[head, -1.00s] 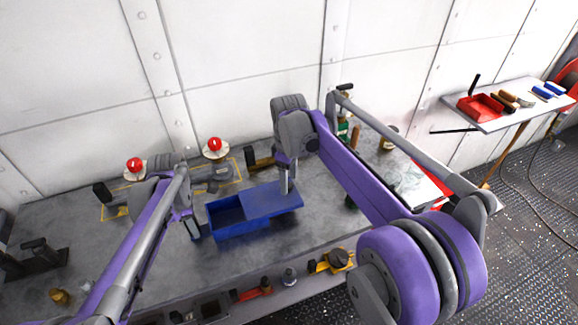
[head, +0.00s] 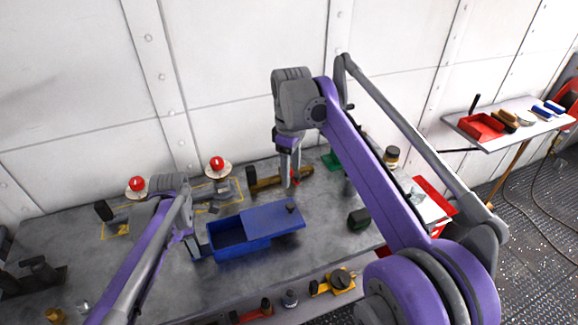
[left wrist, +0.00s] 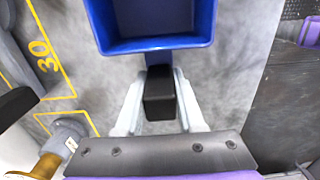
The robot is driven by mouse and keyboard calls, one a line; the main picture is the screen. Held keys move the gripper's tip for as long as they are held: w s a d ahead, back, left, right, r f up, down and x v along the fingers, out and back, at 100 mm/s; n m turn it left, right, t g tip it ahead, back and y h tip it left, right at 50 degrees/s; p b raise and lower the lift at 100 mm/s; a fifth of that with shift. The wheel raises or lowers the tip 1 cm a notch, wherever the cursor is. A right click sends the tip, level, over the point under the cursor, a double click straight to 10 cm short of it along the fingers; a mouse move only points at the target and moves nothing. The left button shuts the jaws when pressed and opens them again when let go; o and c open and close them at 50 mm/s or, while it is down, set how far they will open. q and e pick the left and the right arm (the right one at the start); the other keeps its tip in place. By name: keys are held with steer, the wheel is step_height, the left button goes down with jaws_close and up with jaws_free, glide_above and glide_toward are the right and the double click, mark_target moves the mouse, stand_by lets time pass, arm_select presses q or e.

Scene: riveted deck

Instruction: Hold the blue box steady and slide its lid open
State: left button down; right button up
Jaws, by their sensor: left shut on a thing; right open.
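The blue box (head: 232,250) stands on the grey workbench, its left part uncovered and looking empty inside. Its blue lid (head: 268,218) is slid to the right and overhangs that end; a dark knob (head: 291,206) stands near its right end. My left gripper (head: 194,247) is at the box's left end. In the left wrist view, my left gripper (left wrist: 159,100) is shut on the dark handle (left wrist: 159,105) that joins the blue box (left wrist: 160,43). My right gripper (head: 291,184) is open and empty, raised above and apart from the knob.
Two red buttons (head: 217,164) (head: 137,184) are at the back left of the workbench (head: 330,225). A brown-handled tool (head: 275,182) lies behind the box. A dark green item (head: 359,219) lies to the right. A side shelf (head: 490,137) carries a red tray (head: 480,127).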

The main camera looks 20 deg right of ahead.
arm_select(q)
steer(key=shift+c, duration=2.2)
jaws_free()
steer(key=shift+r, duration=0.1)
